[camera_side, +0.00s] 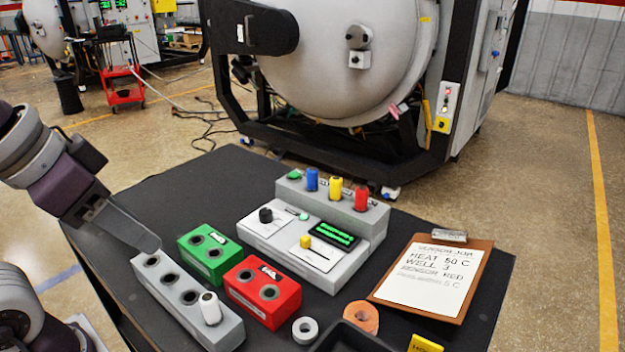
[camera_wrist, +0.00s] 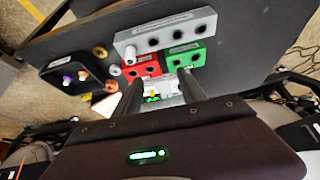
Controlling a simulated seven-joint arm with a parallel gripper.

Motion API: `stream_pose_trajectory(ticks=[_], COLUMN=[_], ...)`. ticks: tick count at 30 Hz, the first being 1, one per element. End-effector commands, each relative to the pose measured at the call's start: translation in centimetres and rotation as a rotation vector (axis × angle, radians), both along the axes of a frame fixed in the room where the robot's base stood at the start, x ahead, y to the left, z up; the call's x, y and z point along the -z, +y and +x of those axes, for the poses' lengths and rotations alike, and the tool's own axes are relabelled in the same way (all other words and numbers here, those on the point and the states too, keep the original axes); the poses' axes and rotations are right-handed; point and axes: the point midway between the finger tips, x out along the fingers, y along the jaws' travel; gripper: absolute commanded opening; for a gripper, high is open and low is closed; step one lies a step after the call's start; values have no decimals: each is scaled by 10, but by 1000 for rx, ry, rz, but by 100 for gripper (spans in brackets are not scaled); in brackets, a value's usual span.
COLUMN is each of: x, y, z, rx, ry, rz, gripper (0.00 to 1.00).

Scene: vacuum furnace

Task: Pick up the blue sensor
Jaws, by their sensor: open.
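The blue sensor (camera_side: 312,180) is a small blue cylinder standing upright in the raised back row of the grey console (camera_side: 262,238). It stands left of a yellow sensor (camera_side: 335,189) and a red sensor (camera_side: 361,198). My gripper (camera_side: 152,244) is at the left in the side view, above the end of a grey block with holes, well apart from the blue sensor. Its two fingers (camera_wrist: 160,78) are spread and empty in the wrist view. I cannot make out the blue sensor in the wrist view; the console is partly hidden behind the gripper.
A grey holed block (camera_side: 185,295) holds a white cylinder. A green block (camera_side: 209,253) and a red block (camera_side: 262,290) stand between it and the console. A clipboard (camera_side: 432,275) reads heat 50 C, well 3, sensor red. A black tray (camera_wrist: 80,72) holds small parts.

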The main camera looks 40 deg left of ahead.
Motion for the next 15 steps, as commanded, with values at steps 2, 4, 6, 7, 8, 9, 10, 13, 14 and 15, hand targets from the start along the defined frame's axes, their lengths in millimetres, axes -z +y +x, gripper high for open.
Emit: stream_pose_trajectory(ticks=[2,4,6,7,8,9,10,13,14,15], x=[-18,-32,-36,-34,-31,-24,-17,7,13,20], y=[-3,-5,-4,-3,-2,0,3,10,12,15], z=[40,93,151,176,200,230,251,303,314,326], rx=[66,162,263,306,350,403,440,540,562,585], ry=[32,63,87,94,99,104,106,102,100,96], rz=[17,34,41,43,42,40,38,26,24,22], gripper=[48,48,48,48,48,48,48,48,48,48])
